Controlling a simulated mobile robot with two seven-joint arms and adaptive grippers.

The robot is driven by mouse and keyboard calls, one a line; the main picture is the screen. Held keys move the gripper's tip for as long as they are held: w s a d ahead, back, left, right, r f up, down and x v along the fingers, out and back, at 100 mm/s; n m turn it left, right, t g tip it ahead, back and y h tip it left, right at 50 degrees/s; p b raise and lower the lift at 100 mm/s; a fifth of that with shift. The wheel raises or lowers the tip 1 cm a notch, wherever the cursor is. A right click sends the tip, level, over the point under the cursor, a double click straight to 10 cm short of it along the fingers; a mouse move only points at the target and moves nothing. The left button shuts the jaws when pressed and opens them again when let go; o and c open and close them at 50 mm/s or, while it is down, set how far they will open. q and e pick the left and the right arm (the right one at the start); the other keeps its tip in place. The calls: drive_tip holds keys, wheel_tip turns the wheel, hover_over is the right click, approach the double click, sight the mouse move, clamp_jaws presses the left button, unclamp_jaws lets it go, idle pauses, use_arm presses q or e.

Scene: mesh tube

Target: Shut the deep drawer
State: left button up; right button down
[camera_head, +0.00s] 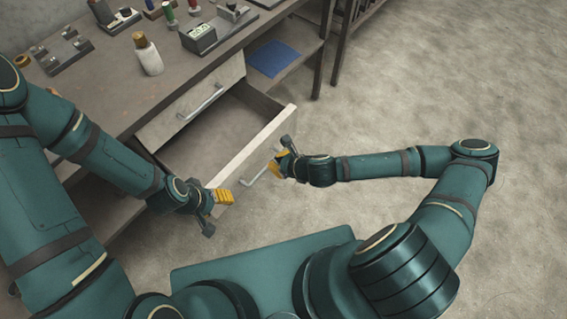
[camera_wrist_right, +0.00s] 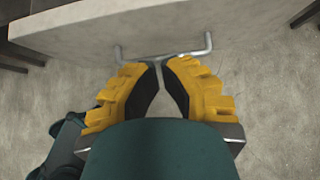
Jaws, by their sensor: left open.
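The deep drawer (camera_head: 249,146) is pulled out from under the workbench, and its inside looks empty from above. Its bar handle (camera_head: 260,173) is on the outer face of the drawer front; the bar also shows in the right wrist view (camera_wrist_right: 209,42). My right gripper (camera_head: 279,162) is at the drawer front, by the handle. In the right wrist view its yellow fingertips are close together, with a narrow gap, just at the bar; contact is unclear. My left gripper (camera_head: 221,200) is open and empty, left of the handle and near the drawer's near side.
The workbench top (camera_head: 122,91) holds a white bottle (camera_head: 149,60), a meter-like box (camera_head: 199,39) and other small items. A blue item (camera_head: 272,59) lies on a shelf. Floor beyond the drawer is clear.

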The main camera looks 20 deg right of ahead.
sight(255, 153)
drive_tip(key=w+a+f, duration=0.1)
drive_tip(key=w+a+f+b, duration=0.1)
drive_tip(key=w, duration=0.1)
drive_tip(key=w+a+f, duration=0.1)
drive_tip(key=w, duration=0.1)
drive_tip(key=shift+a, duration=0.3)
drive_tip(key=shift+w+a, duration=0.3)
drive_tip(key=shift+w, duration=0.1)
use_arm(q)
drive_tip(key=shift+f, duration=0.85)
use_arm(e)
drive_tip(key=shift+r, duration=0.1)
use_arm(q)
drive_tip(key=shift+w+a+r, duration=0.4)
drive_tip(key=shift+w+a, duration=0.25)
drive_tip(key=shift+w, duration=0.15)
use_arm(e)
drive_tip(key=w+a, duration=1.2)
drive_tip(key=w, duration=0.5)
drive_tip(key=shift+a, duration=0.2)
drive_tip(key=shift+d, duration=0.15)
